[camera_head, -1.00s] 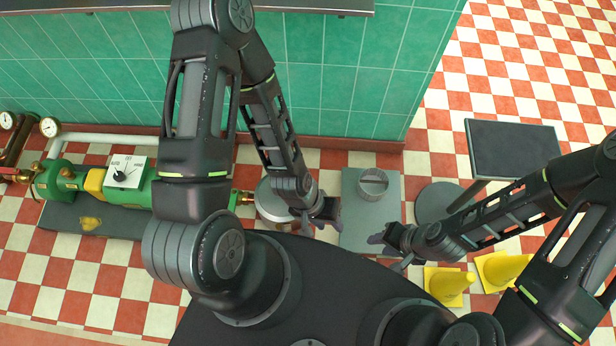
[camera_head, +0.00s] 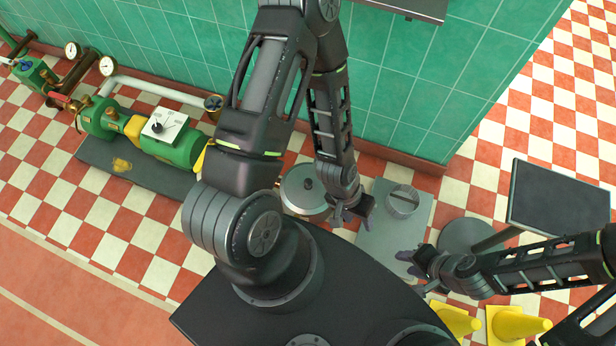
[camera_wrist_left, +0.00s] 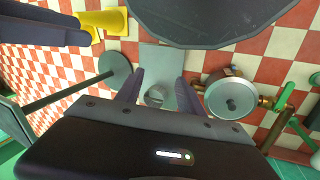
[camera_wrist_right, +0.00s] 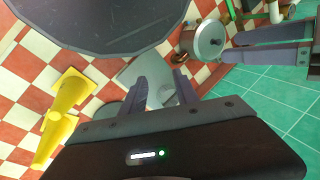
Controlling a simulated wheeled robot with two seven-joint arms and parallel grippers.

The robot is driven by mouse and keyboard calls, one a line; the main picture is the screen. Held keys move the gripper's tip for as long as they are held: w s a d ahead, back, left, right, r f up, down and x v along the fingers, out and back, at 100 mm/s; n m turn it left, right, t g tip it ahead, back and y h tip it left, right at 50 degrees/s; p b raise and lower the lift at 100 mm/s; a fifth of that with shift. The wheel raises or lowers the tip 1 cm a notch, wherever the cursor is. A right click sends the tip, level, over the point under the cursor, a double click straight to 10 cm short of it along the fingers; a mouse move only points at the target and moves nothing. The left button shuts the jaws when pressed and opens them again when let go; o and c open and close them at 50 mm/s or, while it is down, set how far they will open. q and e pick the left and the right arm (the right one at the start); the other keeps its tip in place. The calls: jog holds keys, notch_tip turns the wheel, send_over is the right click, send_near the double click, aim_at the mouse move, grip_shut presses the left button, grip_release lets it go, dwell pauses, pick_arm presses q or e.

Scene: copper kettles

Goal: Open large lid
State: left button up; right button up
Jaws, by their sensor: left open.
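The large lid (camera_head: 300,200) is a round, silver-grey disc with a dark knob (camera_head: 308,184) at its centre. It sits flat on a round vessel on the floor, left of my left gripper. The lid also shows in the left wrist view (camera_wrist_left: 231,101) and the right wrist view (camera_wrist_right: 209,42). My left gripper (camera_head: 351,218) is open and empty, just right of the lid and apart from it; its spread fingers show in its wrist view (camera_wrist_left: 160,84). My right gripper (camera_head: 408,270) is open and empty, further right, near the front of the grey plate.
A grey plate (camera_head: 375,240) carries a small round metal pot (camera_head: 402,203) with a bar across its top. A green pump (camera_head: 175,145) stands left of the lid. A dark stand (camera_head: 555,200) and yellow cones (camera_head: 515,325) are at the right. The green tiled wall is behind.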

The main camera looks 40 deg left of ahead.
pick_arm(q)
jog(key=w+a+f+y+b, duration=0.1)
jog(key=w+a+f+b, duration=0.25)
jog(key=f+b, duration=0.2)
jog(key=w+a+f+m+b, duration=0.1)
jog(key=w+a+f+b, duration=0.1)
jog(key=a+f+b, duration=0.4)
jog(key=w+a+f+y+b, duration=0.1)
jog(key=w+a+f+b, duration=0.15)
jog(key=f+b, duration=0.35)
jog(key=y+b, duration=0.2)
jog(key=b, duration=0.7)
send_over(308, 182)
jog(key=shift+m+g, duration=0.3)
jog(key=f, duration=0.8)
jog(key=shift+s+d, duration=0.1)
jog(key=shift+d, duration=0.25)
jog(key=shift+a, duration=0.3)
jog(key=shift+a+r, duration=0.15)
jog(key=shift+r, duration=0.05)
pick_arm(e)
notch_tip(308, 182, down, 28)
jog(key=w+d, duration=0.1)
jog(key=w, duration=0.1)
jog(key=shift+d+f+t, duration=0.2)
jog(key=shift+d+t, duration=0.1)
pick_arm(q)
jog(key=shift+f, duration=0.15)
pick_arm(e)
jog(key=shift+f, duration=0.1)
